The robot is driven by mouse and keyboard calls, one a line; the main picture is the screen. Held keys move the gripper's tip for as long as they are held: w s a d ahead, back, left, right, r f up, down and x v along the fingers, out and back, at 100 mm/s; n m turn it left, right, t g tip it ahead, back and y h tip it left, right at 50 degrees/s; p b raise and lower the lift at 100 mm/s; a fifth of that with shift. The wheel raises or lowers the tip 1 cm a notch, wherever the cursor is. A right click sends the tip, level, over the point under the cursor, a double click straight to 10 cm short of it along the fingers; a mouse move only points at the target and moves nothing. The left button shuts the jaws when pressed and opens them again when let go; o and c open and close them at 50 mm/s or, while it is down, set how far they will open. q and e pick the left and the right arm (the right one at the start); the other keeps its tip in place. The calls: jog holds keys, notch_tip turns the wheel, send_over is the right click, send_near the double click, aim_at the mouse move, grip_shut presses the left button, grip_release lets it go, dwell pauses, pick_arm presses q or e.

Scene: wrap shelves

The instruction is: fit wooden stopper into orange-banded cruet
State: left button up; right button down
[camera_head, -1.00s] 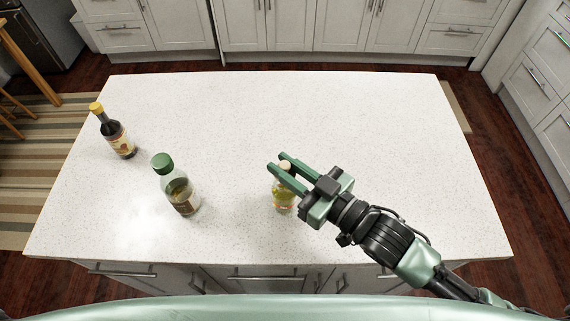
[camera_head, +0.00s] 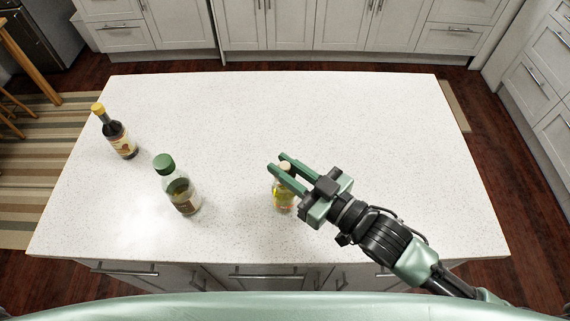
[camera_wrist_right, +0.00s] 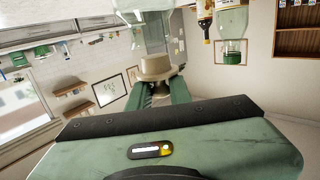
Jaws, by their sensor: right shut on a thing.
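The cruet (camera_head: 283,199) stands upright on the white counter, a small glass bottle with yellowish contents, partly covered by my right gripper. My right gripper (camera_head: 280,162) is shut on the tan wooden stopper (camera_head: 286,166), directly over the cruet's top. The right wrist view looks upside down. There the stopper (camera_wrist_right: 156,68) sits between the green fingertips, in line with clear glass of the cruet (camera_wrist_right: 154,36). I cannot tell how deep the stopper is in the neck. My left gripper is not in view.
A green-capped bottle (camera_head: 180,190) stands left of the cruet. A dark bottle with a yellow cap (camera_head: 117,136) stands near the left edge of the counter (camera_head: 350,110). The back and right of the counter are clear.

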dwell(0.7)
jog(key=shift+f+b, duration=0.65)
jog(key=shift+f, duration=0.7)
jog(key=c, duration=1.2)
grip_release()
jog(key=shift+s+d+f, duration=0.1)
jog(key=shift+s+d, duration=0.1)
jog(key=shift+d, duration=0.05)
jog(key=b+v, duration=0.2)
jog(key=v, duration=0.5)
jog(key=shift+s, duration=0.1)
